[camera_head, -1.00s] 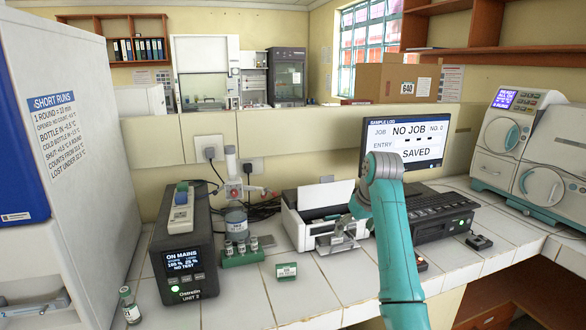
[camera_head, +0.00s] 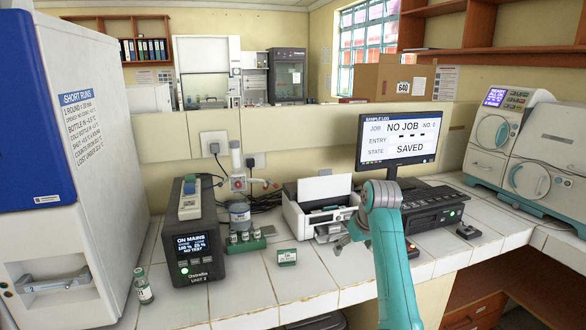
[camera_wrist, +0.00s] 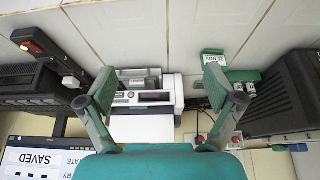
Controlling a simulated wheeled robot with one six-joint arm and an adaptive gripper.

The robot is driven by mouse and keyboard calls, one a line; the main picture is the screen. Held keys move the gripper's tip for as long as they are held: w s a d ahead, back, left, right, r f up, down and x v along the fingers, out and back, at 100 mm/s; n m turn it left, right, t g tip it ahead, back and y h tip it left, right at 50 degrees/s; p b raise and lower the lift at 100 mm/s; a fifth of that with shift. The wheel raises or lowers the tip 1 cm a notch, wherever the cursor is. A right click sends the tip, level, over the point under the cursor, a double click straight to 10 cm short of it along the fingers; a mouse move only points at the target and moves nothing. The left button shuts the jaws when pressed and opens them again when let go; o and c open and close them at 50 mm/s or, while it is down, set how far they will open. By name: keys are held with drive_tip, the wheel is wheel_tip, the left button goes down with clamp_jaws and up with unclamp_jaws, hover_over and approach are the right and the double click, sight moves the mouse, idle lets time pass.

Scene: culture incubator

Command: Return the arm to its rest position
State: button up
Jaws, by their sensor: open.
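My teal arm rises at the front right of the head view and bends down over the worktop. My gripper (camera_head: 343,243) hangs beyond it, partly hidden behind my arm, in front of the white printer. In the wrist view, my gripper (camera_wrist: 160,80) has its two fingers spread wide with nothing between them. The printer (camera_wrist: 142,110) lies beyond the gap, apart from the fingers. The monitor (camera_head: 400,137) reads NO JOB and SAVED.
A black power unit (camera_head: 195,245), a green rack of vials (camera_head: 240,248), a small green-labelled block (camera_head: 287,257) and a lone vial (camera_head: 144,288) stand on the white worktop (camera_head: 240,300). A tall white cabinet (camera_head: 95,150) stands left. White machines (camera_head: 530,150) stand right.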

drive_tip(key=s+f+m+t, duration=0.1)
drive_tip(key=s+f, duration=0.3)
drive_tip(key=f, duration=0.7)
drive_tip(key=s+f+t, duration=0.1)
drive_tip(key=s+f, duration=0.4)
drive_tip(key=f, duration=0.6)
drive_tip(key=s+f+m+t, duration=0.1)
drive_tip(key=s+f, duration=0.6)
drive_tip(key=s, duration=0.3)
drive_tip(key=s+f+t, duration=0.2)
drive_tip(key=s+f, duration=0.4)
drive_tip(key=s, duration=0.4)
drive_tip(key=s+d+r+m+t+h, duration=0.1)
drive_tip(key=s+r, duration=0.1)
drive_tip(key=s, duration=0.9)
drive_tip(key=s+r+t, duration=0.1)
drive_tip(key=s+r, duration=0.1)
drive_tip(key=s, duration=1)
drive_tip(key=s+r+t, duration=0.3)
drive_tip(key=s+r, duration=1.2)
drive_tip(key=r, duration=0.1)
drive_tip(key=shift+s+d+r, duration=0.2)
drive_tip(key=shift+s+d, duration=0.05)
drive_tip(key=shift+s, duration=0.15)
